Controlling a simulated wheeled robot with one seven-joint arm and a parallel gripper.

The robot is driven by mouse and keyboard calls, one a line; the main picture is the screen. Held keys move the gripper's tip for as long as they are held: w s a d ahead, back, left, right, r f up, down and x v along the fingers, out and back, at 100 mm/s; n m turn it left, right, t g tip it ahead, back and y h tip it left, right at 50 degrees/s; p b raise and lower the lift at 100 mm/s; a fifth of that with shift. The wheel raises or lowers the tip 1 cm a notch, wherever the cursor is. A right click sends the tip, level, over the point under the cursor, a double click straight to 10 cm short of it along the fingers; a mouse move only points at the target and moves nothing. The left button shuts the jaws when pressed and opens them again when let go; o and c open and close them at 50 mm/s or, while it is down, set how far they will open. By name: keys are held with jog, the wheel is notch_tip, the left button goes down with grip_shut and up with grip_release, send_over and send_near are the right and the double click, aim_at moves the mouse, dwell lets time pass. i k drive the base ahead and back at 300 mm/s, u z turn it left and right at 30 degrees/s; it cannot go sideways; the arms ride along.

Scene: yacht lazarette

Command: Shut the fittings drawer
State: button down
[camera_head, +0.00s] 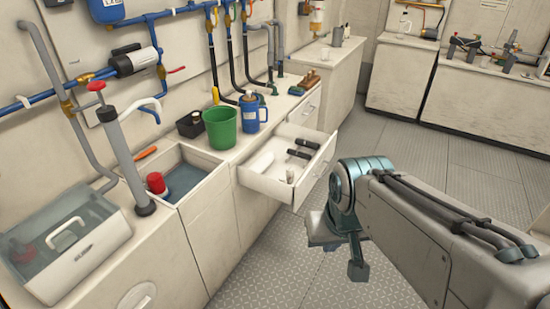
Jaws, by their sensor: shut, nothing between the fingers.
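The fittings drawer (262,183) stands open, pulled out from the white counter toward the right. Two dark cylindrical fittings and a small pale one lie inside it. Its front panel (318,175) faces the aisle, toward my arm. My gripper (357,268) is at the end of my arm, to the right of and below the drawer front in the picture. It is shut and empty, and appears apart from the drawer. My arm's teal joint hides part of the gripper.
A green bucket (221,128) and blue jug (250,114) stand on the counter behind the drawer. A sink (200,172) with a red-capped item is to its left. Metal floor (400,150) is open between the drawer and the far cabinets (480,105).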

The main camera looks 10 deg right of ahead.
aim_at(282, 138)
jog(key=z, duration=0.05)
jog(key=i, duration=1.1)
jog(key=z, duration=0.55)
